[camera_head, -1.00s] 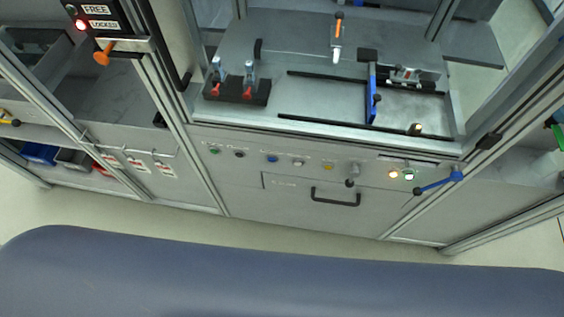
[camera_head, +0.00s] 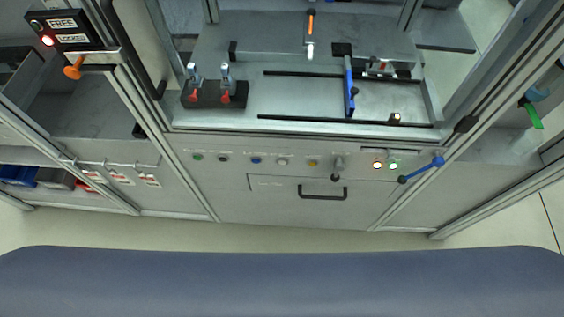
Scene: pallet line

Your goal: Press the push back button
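A row of small buttons sits on the grey front panel (camera_head: 230,185) of the station, below the work surface. From left to right I see a green button (camera_head: 198,157), a black one (camera_head: 222,158), a blue one (camera_head: 256,160), a white one (camera_head: 282,161) and a yellow one (camera_head: 312,163). Farther right are a knob-like part (camera_head: 338,163), a lit orange lamp (camera_head: 377,164) and a lit green lamp (camera_head: 392,165). The labels above them are too small to read, so I cannot tell which is the push back button. Neither gripper is in view.
A blue lever (camera_head: 425,168) juts out right of the lamps. A drawer with a black handle (camera_head: 322,197) is below the buttons. A FREE/LOCKED box (camera_head: 64,31) shows a red light at upper left. Open floor (camera_head: 230,232) lies before the panel.

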